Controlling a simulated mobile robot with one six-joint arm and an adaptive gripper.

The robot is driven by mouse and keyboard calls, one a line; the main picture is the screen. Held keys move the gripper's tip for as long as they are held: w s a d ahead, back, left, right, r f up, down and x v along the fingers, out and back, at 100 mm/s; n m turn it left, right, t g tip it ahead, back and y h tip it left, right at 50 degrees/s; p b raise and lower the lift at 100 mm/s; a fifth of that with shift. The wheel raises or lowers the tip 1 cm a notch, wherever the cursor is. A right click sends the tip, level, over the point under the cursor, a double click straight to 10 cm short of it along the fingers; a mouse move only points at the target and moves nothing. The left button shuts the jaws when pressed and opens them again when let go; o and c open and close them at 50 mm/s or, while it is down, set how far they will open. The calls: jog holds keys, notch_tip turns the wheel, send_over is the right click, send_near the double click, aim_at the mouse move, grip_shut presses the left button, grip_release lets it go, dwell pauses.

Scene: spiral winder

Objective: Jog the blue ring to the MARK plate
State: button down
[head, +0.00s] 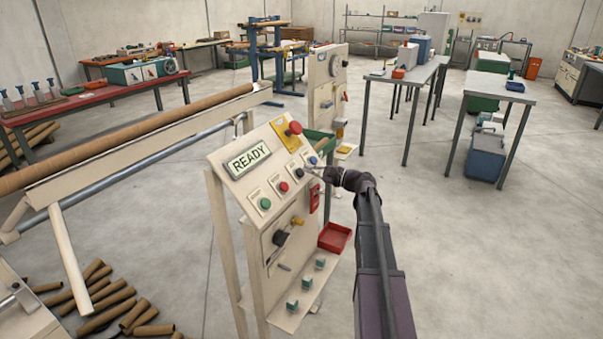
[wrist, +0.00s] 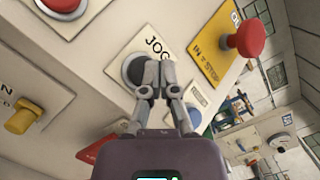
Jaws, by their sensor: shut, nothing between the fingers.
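My gripper (wrist: 155,75) is shut and empty, its fingertips close together over the dark button (wrist: 132,72) under the JOG label (wrist: 158,47). The fingers cover part of the button; I cannot tell whether they touch or press it. In the head view my gripper (head: 310,171) is at the upper right of the sloped control panel (head: 240,185). The panel's display (head: 249,160) reads READY. I cannot make out a blue ring or a MARK plate for certain.
A red emergency button (wrist: 245,38) on a yellow plate sits above JOG. Green (head: 265,203) and red (head: 283,186) buttons lie lower left on the panel. A long brown tube (head: 130,135) runs left of it. Cardboard tubes (head: 110,300) lie on the floor. A red tray (head: 334,237) is below.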

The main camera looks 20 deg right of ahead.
jog(key=shift+w+a+f+b, duration=0.45)
jog(key=shift+w+f+b, duration=0.1)
jog(key=shift+b, duration=0.05)
dwell(1.4)
jog(key=shift+s+r, duration=0.1)
jog(key=shift+r, duration=0.05)
jog(key=shift+s+d+r+p, duration=0.45)
jog(key=shift+p, duration=0.15)
dwell(0.5)
jog(key=shift+s+d+r+p, duration=0.6)
jog(key=shift+s+r+p, duration=0.15)
jog(key=shift+r+p, duration=0.05)
jog(key=shift+s+d+r+p, duration=0.55)
jog(key=shift+s+r+p, duration=0.2)
jog(key=shift+r+p, duration=0.05)
dwell(2.3)
